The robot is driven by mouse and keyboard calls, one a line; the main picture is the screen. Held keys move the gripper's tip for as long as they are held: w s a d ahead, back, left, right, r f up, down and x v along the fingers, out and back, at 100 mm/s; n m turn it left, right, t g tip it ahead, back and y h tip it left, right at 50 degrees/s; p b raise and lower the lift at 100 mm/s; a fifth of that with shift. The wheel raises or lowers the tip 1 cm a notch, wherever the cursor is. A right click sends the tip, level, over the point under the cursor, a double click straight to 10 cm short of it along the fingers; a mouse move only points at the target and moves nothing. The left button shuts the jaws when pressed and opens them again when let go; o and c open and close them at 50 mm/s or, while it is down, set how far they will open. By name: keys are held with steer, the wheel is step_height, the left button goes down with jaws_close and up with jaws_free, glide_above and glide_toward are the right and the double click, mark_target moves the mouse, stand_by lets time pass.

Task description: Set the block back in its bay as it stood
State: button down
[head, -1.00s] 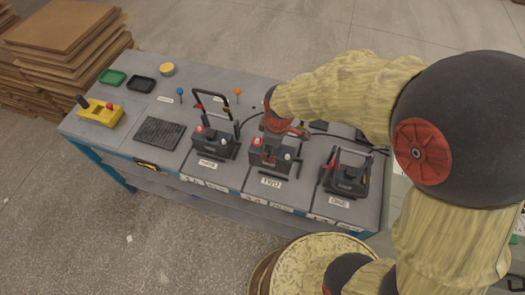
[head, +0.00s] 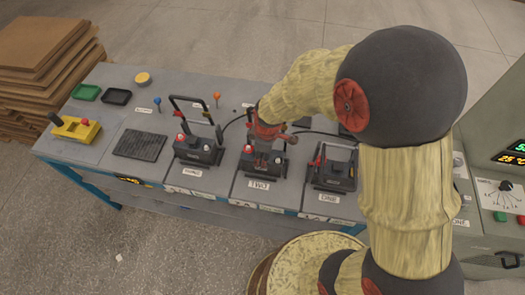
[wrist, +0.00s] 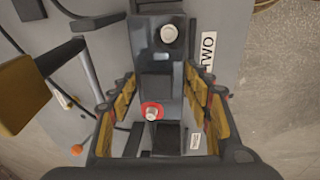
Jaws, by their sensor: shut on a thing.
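The block (head: 248,165) is a dark battery at the bay marked TWO (head: 259,185), in the middle of the bench row. It looks upright; I cannot tell whether its base rests fully on the bench. In the wrist view the block (wrist: 155,62) shows from above, with a plain pale terminal and a pale terminal in a red ring. My gripper (head: 264,150) is over it from above, shut on it. In the wrist view its two yellow-padded fingers (wrist: 162,85) lie along both sides of the block. My gripper hides part of the block in the head view.
A battery with a raised handle (head: 196,150) stands to the left, and another battery (head: 331,175) stands right at ONE. Black cables run behind the row. A ribbed black mat (head: 139,144) and a yellow control box (head: 75,129) lie farther left. A grey cabinet (head: 490,150) stands right.

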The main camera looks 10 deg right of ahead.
steer(key=shift+w, duration=0.15)
steer(key=c, duration=0.9)
jaws_free()
steer(key=r, duration=0.2)
steer(key=s+r+p, duration=0.1)
steer(key=r, duration=0.4)
steer(key=shift+s+d+r+p, duration=0.15)
steer(key=shift+s+r+p, duration=0.15)
steer(key=shift+p, duration=0.1)
steer(key=shift+o, duration=0.9)
steer(key=o, duration=0.7)
steer(key=shift+w, duration=0.1)
steer(key=shift+w+r, duration=0.15)
steer(key=shift+r, duration=0.05)
steer(key=shift+c, duration=0.3)
